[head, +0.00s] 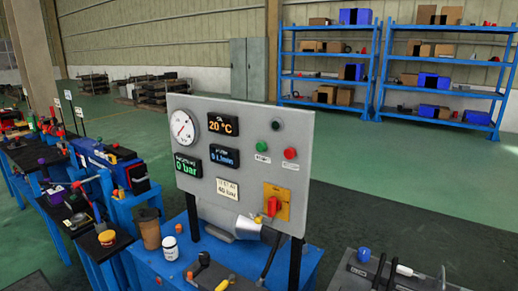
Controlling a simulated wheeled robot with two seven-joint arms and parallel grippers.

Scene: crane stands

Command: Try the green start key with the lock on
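A grey upright panel (241,120) stands on a blue bench in the middle of the head view. A green button (261,146) sits on its right half, with a small label below it. A yellow plate (283,205) at the panel's lower right carries a red handle (272,206), which points up and down. I cannot make out a separate padlock on it. Neither of my grippers shows in this view.
A red button (290,153) is right of the green one; a dark round lamp (275,125) is above. Displays read 20 °C, 0 bar and 0 L/min. A gauge (184,127) is upper left.

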